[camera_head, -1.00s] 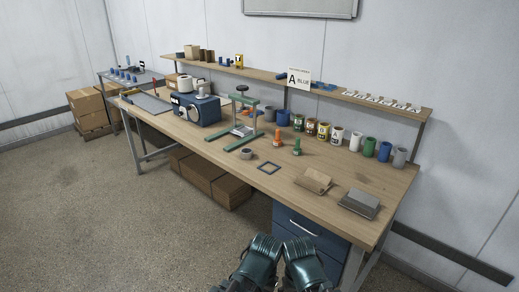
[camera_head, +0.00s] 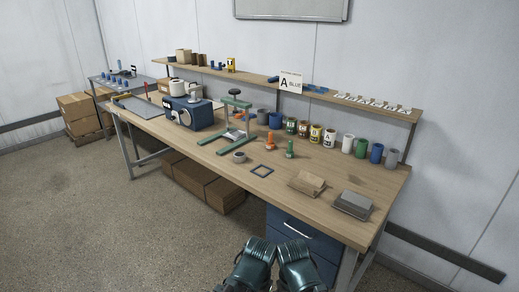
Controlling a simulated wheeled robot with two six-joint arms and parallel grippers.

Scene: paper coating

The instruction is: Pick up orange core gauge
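A small upright orange piece (camera_head: 270,142), which looks like the orange core gauge, stands on the workbench (camera_head: 225,175) right of the green press stand. A similar upright green piece (camera_head: 290,150) stands just to its right. Another orange patch shows behind the press stand, too small to make out. Two dark teal ribbed parts of my arms show at the bottom centre, in front of the bench and well apart from the orange piece. No gripper fingers can be made out.
A green press stand (camera_head: 236,122) and a blue machine (camera_head: 190,112) are left of the gauge. Several cans and cups line the back. Brown pads (camera_head: 307,183) and a grey block (camera_head: 353,204) lie right.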

